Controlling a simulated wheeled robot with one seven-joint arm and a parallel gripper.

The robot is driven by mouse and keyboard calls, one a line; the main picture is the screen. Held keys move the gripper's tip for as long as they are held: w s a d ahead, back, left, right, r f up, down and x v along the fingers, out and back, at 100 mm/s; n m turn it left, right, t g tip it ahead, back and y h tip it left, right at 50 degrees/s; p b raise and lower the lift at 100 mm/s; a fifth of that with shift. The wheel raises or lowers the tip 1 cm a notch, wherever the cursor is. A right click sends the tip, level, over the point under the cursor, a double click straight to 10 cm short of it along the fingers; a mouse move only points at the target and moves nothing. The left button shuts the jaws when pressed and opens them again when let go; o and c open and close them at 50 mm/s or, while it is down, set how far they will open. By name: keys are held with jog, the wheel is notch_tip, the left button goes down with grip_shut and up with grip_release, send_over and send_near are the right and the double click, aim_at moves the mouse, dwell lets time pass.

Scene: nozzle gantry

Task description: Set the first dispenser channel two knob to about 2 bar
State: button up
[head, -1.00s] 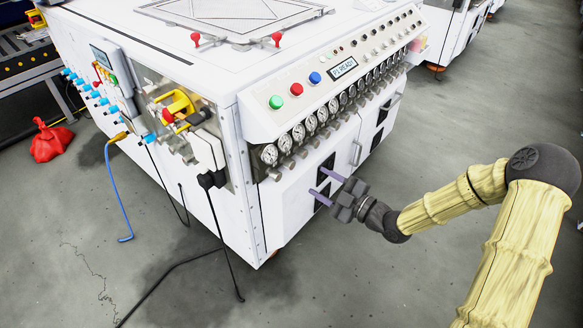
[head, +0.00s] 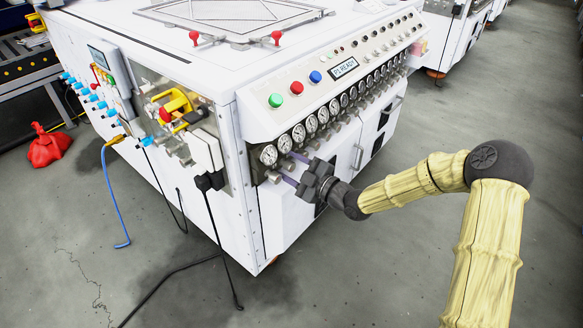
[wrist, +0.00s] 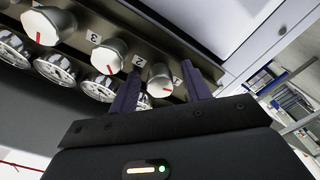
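The dispenser knobs are a row of pale metal knobs with red marks under the gauges. In the wrist view, one knob (wrist: 160,82) shows between my open fingers, with label 2 (wrist: 137,60) on its left and label 1 (wrist: 175,80) on its right. I cannot tell which label belongs to it. Another knob (wrist: 108,55) sits left of the fingers. My gripper (wrist: 163,88), open, has its fingertips on either side of the first knob; contact cannot be told. In the head view, my gripper (head: 287,167) reaches the left end of the row. The gauge (head: 285,143) needles are too small to read.
The white machine (head: 290,225) has a green button (head: 275,101), a red button and a blue button above the gauges. Black cables (head: 220,245) hang at its left corner. The floor to the right is clear.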

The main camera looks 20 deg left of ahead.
jog(key=c, duration=1)
jog(key=shift+o, duration=0.3)
jog(key=shift+m+p, duration=0.3)
jog(key=shift+r+m+p, duration=0.15)
jog(key=shift+m+p, duration=0.9)
jog(key=shift+m, duration=0.15)
jog(key=m+p, duration=0.2)
jog(key=m, duration=0.1)
jog(key=shift+m+p, duration=0.3)
jog(key=m+p, duration=0.1)
jog(key=m, duration=0.2)
jog(key=m+p, duration=0.2)
jog(key=shift+s+f+m, duration=0.1)
jog(key=shift+f+m, duration=0.1)
jog(key=shift+m, duration=0.2)
jog(key=o, duration=1)
